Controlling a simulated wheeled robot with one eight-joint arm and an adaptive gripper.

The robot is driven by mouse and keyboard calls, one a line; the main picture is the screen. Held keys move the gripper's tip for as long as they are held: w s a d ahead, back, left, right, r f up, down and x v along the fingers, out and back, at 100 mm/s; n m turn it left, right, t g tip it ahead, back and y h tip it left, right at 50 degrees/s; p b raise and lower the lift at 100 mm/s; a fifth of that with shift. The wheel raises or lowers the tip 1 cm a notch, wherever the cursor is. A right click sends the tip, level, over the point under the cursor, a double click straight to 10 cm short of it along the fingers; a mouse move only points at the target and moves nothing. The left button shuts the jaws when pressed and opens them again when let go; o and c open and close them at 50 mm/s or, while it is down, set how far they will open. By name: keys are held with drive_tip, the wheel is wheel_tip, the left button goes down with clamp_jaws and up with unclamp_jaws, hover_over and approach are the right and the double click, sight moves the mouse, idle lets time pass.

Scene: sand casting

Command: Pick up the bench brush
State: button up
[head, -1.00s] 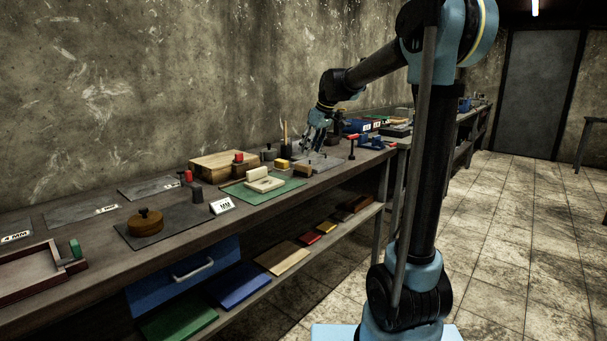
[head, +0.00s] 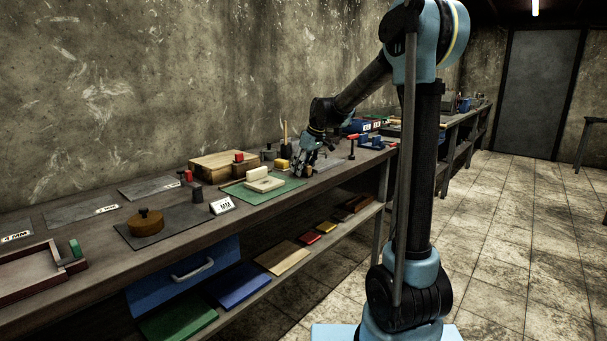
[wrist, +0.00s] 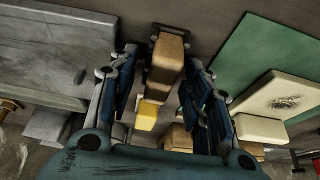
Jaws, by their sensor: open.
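A brown wooden block with a dark underside, which I take to be the bench brush (wrist: 168,52), lies between my fingers in the wrist view. My gripper (wrist: 162,62) is open, with one finger on each side of it and a visible gap at both sides. In the head view my gripper (head: 304,168) is low over the bench, just right of the green mat, and mostly hides the brush there. I cannot tell how far the fingertips are above the bench top.
A yellow block (wrist: 147,115) sits close behind the brush. A cream block (head: 264,181) lies on the green mat (head: 236,191) to the left. A grey plate (wrist: 45,50) lies on the other side. A red-topped tool (head: 352,138) stands to the right.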

clamp_jaws()
idle(0.3)
wheel_tip(320, 180, up, 10)
drive_tip(key=shift+r, duration=0.1)
idle(0.6)
